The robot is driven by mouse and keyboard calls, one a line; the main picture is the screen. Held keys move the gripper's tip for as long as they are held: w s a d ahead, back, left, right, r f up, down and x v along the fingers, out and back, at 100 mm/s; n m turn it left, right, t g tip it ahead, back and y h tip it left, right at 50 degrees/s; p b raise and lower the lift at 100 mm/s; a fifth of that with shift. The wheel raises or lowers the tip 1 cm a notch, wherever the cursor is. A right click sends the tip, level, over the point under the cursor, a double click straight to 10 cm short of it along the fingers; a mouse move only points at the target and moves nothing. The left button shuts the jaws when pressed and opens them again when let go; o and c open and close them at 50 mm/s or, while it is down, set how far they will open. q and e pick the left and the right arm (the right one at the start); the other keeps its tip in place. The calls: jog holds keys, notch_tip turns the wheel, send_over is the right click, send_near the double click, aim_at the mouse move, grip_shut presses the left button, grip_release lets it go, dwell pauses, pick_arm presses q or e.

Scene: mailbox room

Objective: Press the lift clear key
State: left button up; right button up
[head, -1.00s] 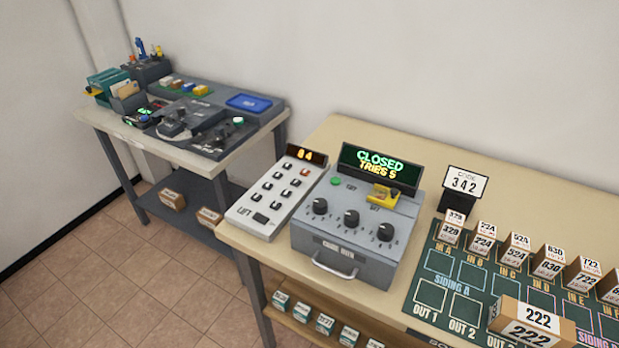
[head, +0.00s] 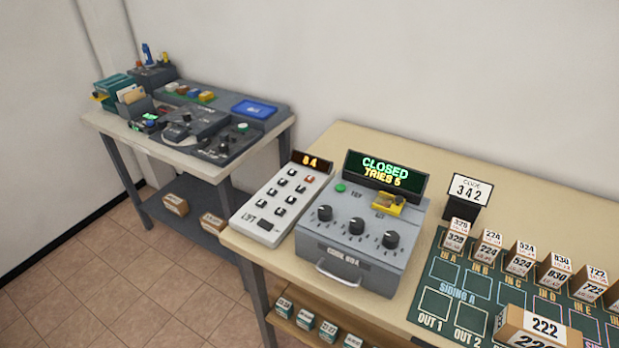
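The lift keypad (head: 262,226) is a white panel marked LIFT at the left end of the near table. It carries several dark square keys, one red key (head: 310,179) at its upper right, and a larger dark key (head: 264,224) beside the LIFT label. Its small display (head: 312,162) reads 04 in orange. I cannot read which key is marked clear. Neither of my grippers is in view.
A grey code box (head: 352,245) with three knobs stands right of the keypad; its screen (head: 384,175) reads CLOSED, TRIES 5. Another workbench (head: 190,150) stands behind left.

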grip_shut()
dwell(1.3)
